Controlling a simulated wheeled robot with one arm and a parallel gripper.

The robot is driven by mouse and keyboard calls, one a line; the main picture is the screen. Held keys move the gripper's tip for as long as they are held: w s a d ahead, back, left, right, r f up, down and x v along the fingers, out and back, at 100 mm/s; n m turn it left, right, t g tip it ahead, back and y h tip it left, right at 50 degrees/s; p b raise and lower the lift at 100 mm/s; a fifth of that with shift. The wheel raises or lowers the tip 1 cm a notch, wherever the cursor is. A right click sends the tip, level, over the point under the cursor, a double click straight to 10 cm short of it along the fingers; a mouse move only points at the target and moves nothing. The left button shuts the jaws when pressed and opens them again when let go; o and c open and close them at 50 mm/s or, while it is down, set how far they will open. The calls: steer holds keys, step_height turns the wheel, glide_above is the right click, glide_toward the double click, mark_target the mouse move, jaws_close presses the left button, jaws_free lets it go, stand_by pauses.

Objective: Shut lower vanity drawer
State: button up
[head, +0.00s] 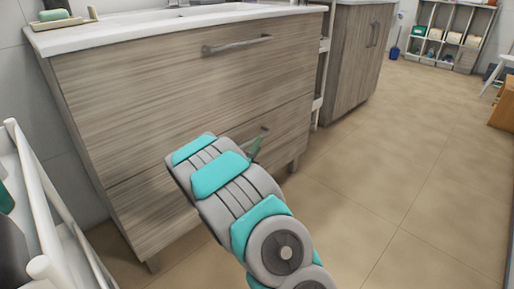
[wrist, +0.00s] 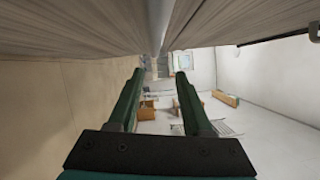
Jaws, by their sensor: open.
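The vanity's lower drawer (head: 145,205) has a wood-grain front, partly hidden by my arm in the head view. It looks close to level with the drawer above; I cannot tell how large any gap is. Its metal handle (head: 264,131) shows just beyond my gripper (head: 254,147). In the wrist view my gripper (wrist: 160,76) is open, its two dark green fingers apart with nothing between them. Wood fronts and a pale bar, perhaps the handle, (wrist: 159,22) run along the top of that view. I cannot tell whether a finger touches the drawer.
The upper drawer (head: 180,85) has a long bar handle (head: 236,46) and looks shut. A white cart (head: 62,215) stands close at the left. Another cabinet (head: 352,65) stands beyond the vanity. The tiled floor (head: 410,165) at the right is clear.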

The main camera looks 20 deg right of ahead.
steer(key=v, duration=0.7)
steer(key=shift+s+a, duration=0.15)
steer(key=shift+s, duration=0.15)
